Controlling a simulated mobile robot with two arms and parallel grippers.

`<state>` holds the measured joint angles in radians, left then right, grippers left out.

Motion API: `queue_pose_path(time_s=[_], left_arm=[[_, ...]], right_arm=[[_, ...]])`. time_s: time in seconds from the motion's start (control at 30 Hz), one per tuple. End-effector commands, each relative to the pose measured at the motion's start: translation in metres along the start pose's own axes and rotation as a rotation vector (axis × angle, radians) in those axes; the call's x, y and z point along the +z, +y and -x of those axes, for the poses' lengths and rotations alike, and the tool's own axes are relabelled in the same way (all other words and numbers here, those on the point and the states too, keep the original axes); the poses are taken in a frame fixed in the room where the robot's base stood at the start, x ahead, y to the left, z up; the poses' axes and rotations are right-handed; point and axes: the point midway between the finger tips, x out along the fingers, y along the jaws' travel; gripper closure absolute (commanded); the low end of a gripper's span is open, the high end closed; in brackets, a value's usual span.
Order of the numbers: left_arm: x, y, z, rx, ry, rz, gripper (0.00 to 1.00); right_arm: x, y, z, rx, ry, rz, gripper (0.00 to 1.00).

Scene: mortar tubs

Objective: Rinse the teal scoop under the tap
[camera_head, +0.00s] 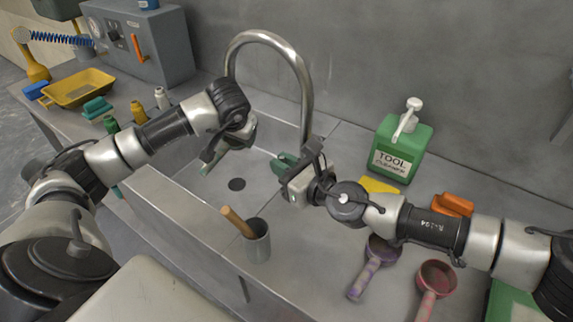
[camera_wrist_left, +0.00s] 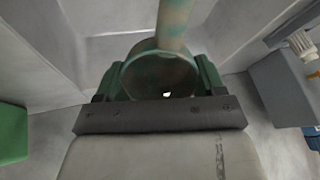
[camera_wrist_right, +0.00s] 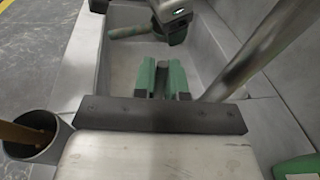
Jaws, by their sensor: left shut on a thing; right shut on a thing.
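The teal scoop (camera_wrist_left: 160,72) is in my left gripper (camera_wrist_left: 158,85), its bowl between the green fingers and its handle pointing away. In the head view this gripper (camera_head: 212,152) is over the sink basin (camera_head: 180,150), below the spout of the tap (camera_head: 301,85). The right wrist view also shows the scoop (camera_wrist_right: 128,32), its handle pointing left. My right gripper (camera_head: 285,163) is beside the foot of the tap. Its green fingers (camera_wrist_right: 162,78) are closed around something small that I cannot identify. I see no water stream.
A grey cup (camera_head: 257,243) with a wooden handle stands at the sink's front edge. A green cleaner bottle (camera_head: 402,145), a purple scoop (camera_head: 381,250) and a pink scoop (camera_head: 436,278) are on the right. A yellow tray (camera_head: 80,88) and a grey box (camera_head: 165,45) are on the left.

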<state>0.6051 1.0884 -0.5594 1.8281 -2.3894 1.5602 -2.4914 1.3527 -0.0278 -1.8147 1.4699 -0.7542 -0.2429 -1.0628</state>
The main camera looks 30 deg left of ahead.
Motion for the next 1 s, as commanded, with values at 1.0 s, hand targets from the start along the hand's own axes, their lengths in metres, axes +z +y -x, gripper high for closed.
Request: queue_pose_path(time_s=[1.0], left_arm=[[0.000, 0.000, 0.000, 0.000, 0.001, 0.000, 0.56]], right_arm=[[0.000, -0.002, 0.020, -0.003, 0.010, 0.005, 0.64]])
